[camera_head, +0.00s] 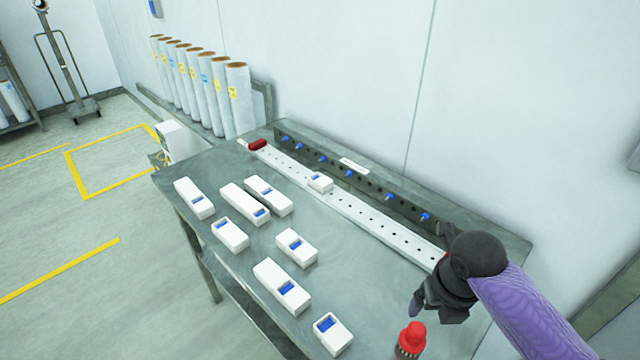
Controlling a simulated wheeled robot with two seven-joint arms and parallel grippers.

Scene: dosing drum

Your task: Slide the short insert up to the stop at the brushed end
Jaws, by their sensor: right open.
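A small white insert (320,182) sits on the white perforated rail (375,218), nearer the rail's far left end. A red stop (257,144) is at that far left end. Another bit of red shows at the near right end, mostly hidden by my right gripper. I cannot tell from the surface which end is brushed. My right gripper (434,309) is open and empty above the near right part of the table, well apart from the insert. My left gripper is out of view.
Several white blocks with blue windows (282,285) lie on the metal table (365,290) left of the rail. A red-topped piece (412,338) stands below my right gripper. A raised grey ledge with blue knobs (389,197) runs behind the rail. White rolls (238,100) stand beyond.

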